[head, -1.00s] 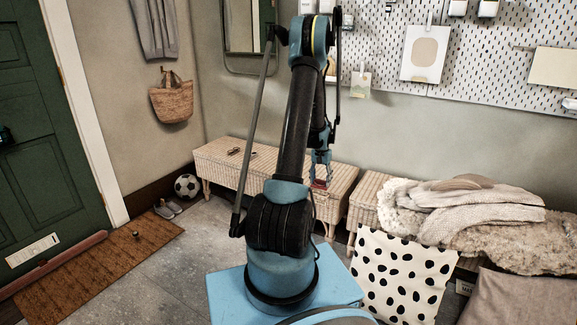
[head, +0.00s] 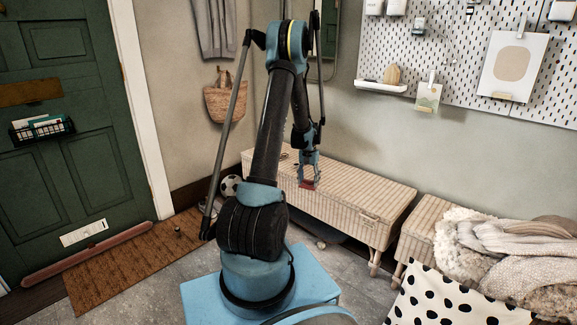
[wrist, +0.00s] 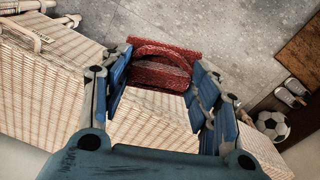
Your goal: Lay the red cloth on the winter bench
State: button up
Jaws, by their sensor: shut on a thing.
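My gripper (head: 309,170) is shut on the red cloth (head: 308,185) and points down. In the wrist view the folded, dark red cloth (wrist: 158,68) lies between the blue fingers (wrist: 163,80). It shows in front of the edge of a wicker bench (head: 345,196) and the floor; whether it touches anything is unclear. That bench is long, pale and mostly bare on top. A second wicker bench (head: 422,228) stands to its right, with a fleece (head: 455,253) and knitted woollens (head: 515,240) on it. This looks like the winter bench; its right part is cut off.
A white bag with black spots (head: 435,300) stands before the right bench. A football (head: 230,185) lies past the left bench's far end, near a doormat (head: 140,262) and green door (head: 55,130). A pegboard (head: 440,50) hangs above.

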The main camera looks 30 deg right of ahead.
aim_at(326, 178)
jog(key=z, duration=0.05)
jog(key=i, duration=1.2)
jog(key=z, duration=0.6)
